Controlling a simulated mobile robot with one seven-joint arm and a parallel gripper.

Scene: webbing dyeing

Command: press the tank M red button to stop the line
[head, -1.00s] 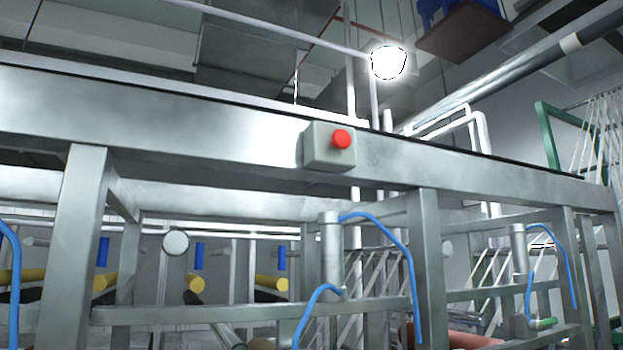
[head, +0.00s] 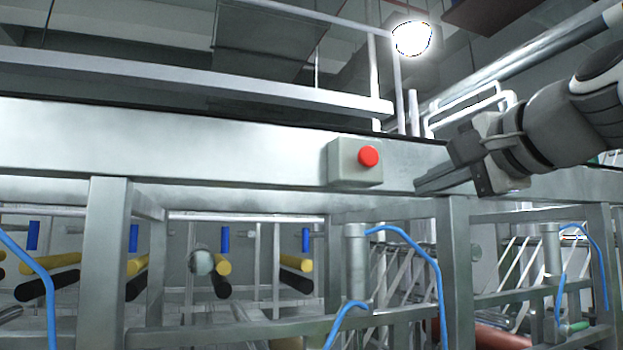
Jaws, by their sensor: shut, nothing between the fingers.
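The red button (head: 368,156) is a round cap on the front of a small grey box (head: 345,163). The box is fixed to the face of the long metal beam (head: 230,144) of the frame, near the middle of the head view. My gripper (head: 418,187) reaches in from the right. Its closed fingers point left, with their tips a little right of and below the button. A gap shows in the picture between the fingertips and the box. How far the fingers stand in front of the beam I cannot tell. No tank label is readable.
Metal uprights (head: 457,265) and cross rails stand below the beam, with blue hoses (head: 412,243) bending out from metal cylinders. Yellow and black rollers (head: 140,266) sit behind at lower left. A bright lamp (head: 411,38) and pipes are above. The beam's left face is clear.

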